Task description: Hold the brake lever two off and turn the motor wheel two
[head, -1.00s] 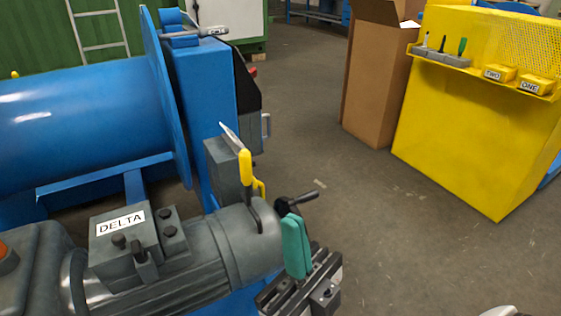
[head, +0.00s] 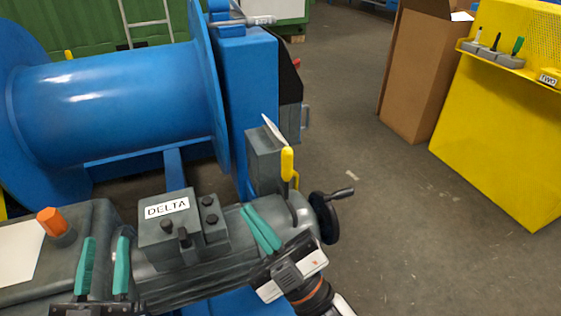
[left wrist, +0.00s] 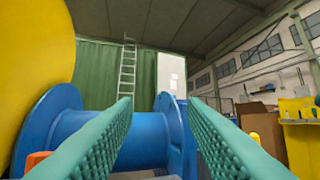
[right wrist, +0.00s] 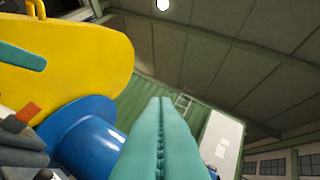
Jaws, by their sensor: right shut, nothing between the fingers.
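A lever with a yellow grip (head: 288,163) stands upright by the grey box at the end of the motor marked DELTA (head: 167,208). I see no number on it. A black handwheel (head: 326,218) with a crank handle sits at the motor's right end. My right gripper (head: 247,208) is shut and empty, in front of the motor's right part, left of the handwheel and apart from the lever; its closed teal fingers (right wrist: 165,100) show in the right wrist view. My left gripper (head: 106,240) is open and empty, left of the DELTA box; its spread fingers (left wrist: 160,100) show in the left wrist view.
A blue drum (head: 120,95) with flanges lies behind the motor. An orange knob (head: 52,221) stands on the grey housing at left. A cardboard box (head: 425,75) and a yellow bench (head: 500,140) stand at right, with clear floor (head: 365,215) before them.

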